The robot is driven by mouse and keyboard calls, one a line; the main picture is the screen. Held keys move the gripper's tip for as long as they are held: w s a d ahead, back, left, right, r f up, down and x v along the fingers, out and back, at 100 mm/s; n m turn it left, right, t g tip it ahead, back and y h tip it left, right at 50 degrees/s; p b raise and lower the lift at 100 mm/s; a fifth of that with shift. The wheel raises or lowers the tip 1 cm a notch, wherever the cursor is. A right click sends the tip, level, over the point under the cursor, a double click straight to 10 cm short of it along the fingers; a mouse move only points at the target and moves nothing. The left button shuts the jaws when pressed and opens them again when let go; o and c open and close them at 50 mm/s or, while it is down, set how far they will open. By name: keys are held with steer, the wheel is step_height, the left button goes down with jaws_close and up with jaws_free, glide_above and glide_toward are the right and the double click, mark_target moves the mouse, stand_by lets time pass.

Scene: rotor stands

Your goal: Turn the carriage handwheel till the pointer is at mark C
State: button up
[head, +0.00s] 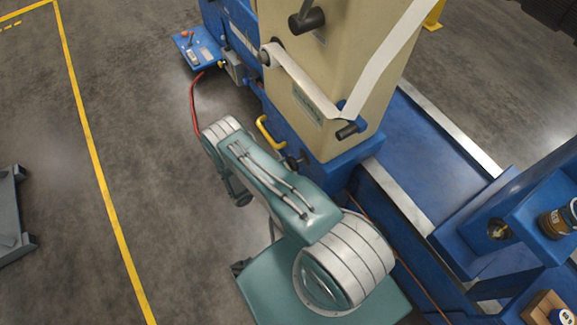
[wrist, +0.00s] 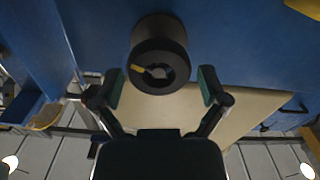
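In the wrist view, a dark cylindrical knob with a black rim and a short yellow mark on its end face (wrist: 160,66) sticks out from a blue surface. I cannot tell for sure that it is the carriage handwheel. My gripper (wrist: 161,86) is open, with one finger on each side of the knob's near end. A small gap shows on both sides, and nothing is held. In the head view my arm hides most of the gripper. The pointer and mark C cannot be made out in either view.
A tall beige column (head: 335,70) stands on the blue machine base (head: 400,130). A yellow handle (head: 265,132) sits low beside the column. A blue bracket (head: 510,205) with a brown-banded part is at right. A yellow line (head: 85,130) crosses open grey floor at left.

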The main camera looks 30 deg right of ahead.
mark_target(291, 166)
steer(key=shift+a+r, duration=0.1)
steer(key=shift+a, duration=0.05)
steer(key=shift+a, duration=1.6)
steer(key=n, duration=1.2)
steer(key=shift+s+n, duration=0.1)
steer(key=shift+n, duration=0.2)
steer(key=n, duration=0.3)
